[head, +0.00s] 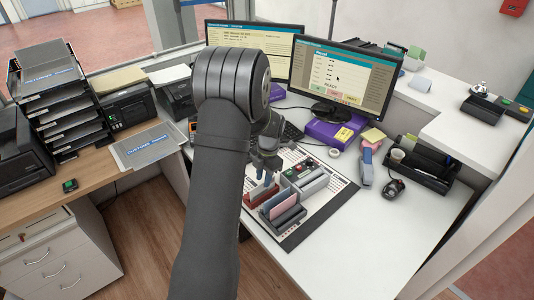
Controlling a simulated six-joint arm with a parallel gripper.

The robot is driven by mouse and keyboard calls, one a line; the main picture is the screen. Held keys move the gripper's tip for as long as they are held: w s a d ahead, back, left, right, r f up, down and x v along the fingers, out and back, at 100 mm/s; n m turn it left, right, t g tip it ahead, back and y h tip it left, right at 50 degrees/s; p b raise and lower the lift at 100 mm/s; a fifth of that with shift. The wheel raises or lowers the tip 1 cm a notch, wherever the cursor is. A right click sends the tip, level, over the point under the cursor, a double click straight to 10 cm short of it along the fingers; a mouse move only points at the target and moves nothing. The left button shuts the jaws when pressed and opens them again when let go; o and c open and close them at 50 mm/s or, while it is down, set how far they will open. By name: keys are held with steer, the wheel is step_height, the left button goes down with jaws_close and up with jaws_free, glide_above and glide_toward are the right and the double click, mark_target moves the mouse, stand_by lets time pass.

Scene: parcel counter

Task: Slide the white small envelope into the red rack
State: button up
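My gripper (267,174) points down over the red rack (256,199), in the middle of the counter in the head view. A small pale piece, which looks like the white small envelope (268,181), shows upright at the fingertips, just above or partly inside the red rack. It is too small to tell how deep it sits, or whether the fingers are closed on it.
A dark grey rack (290,217) with a reddish card stands just in front of the red one. A grey rack (314,181) and a unit with coloured buttons stand behind right. A monitor (345,80), stapler (366,168) and black organiser (425,170) surround them. The front-right counter is clear.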

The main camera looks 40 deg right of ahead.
mark_target(262, 185)
step_height(262, 185, up, 14)
steer(key=d, duration=0.2)
steer(key=shift+f, duration=0.25)
steer(key=shift+f, duration=0.15)
steer(key=a+f, duration=0.1)
steer(key=f, duration=1)
steer(key=a+f, duration=0.1)
steer(key=f, duration=0.5)
steer(key=shift+a, duration=0.3)
steer(key=shift+r, duration=0.1)
step_height(262, 185, up, 17)
steer(key=d, duration=0.3)
steer(key=a+f, duration=0.1)
steer(key=f, duration=0.4)
steer(key=a+f, duration=0.1)
steer(key=f, duration=0.5)
steer(key=a+f, duration=0.1)
steer(key=f, duration=0.4)
steer(key=shift+f, duration=0.35)
step_height(262, 185, up, 6)
steer(key=shift+f, duration=0.1)
